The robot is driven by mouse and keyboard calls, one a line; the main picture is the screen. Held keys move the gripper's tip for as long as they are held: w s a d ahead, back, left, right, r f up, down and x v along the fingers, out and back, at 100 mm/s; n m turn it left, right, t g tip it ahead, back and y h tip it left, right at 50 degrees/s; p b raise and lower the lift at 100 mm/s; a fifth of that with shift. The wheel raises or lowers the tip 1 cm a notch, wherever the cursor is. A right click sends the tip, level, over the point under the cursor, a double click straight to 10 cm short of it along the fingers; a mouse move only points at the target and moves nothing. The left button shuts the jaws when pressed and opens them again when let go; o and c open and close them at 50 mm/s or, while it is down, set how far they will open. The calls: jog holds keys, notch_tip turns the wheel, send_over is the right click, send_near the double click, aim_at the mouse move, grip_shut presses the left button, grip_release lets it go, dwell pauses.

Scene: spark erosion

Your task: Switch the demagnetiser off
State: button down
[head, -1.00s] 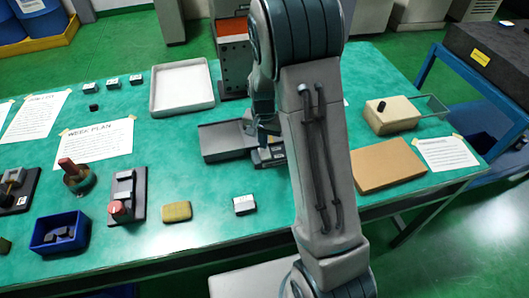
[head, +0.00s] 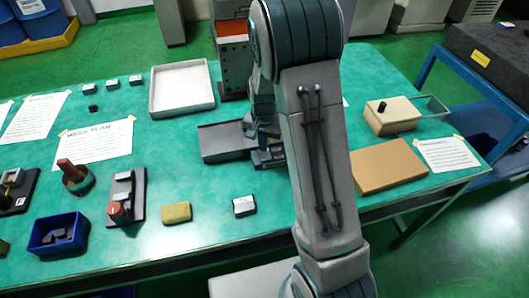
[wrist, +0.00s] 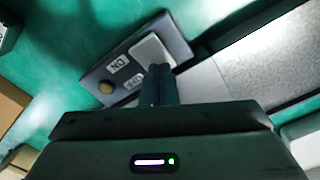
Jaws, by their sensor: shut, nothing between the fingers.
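The demagnetiser's switch box (wrist: 135,60) is a dark grey block with a pale rocker plate (wrist: 152,50), ON and OFF labels and a round tan button or lamp (wrist: 106,88). In the head view the box (head: 268,158) sits on the green bench, mostly hidden by my arm. A grey flat plate (head: 222,141) lies beside it and also shows in the wrist view (wrist: 205,92). My gripper (wrist: 160,72) is shut and empty, its fingertips over the lower end of the rocker plate. I cannot tell whether they touch it, or which way the rocker is set.
A white tray (head: 182,88) stands behind the plate. A beige box with a black knob (head: 392,115) and a brown board (head: 388,171) lie to the right. A small pale block (head: 244,206) and a yellow block (head: 176,212) are in front, with clear bench between.

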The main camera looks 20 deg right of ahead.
notch_tip(320, 180, up, 7)
jog(key=p, duration=0.4)
jog(key=shift+f, duration=0.15)
dwell(0.5)
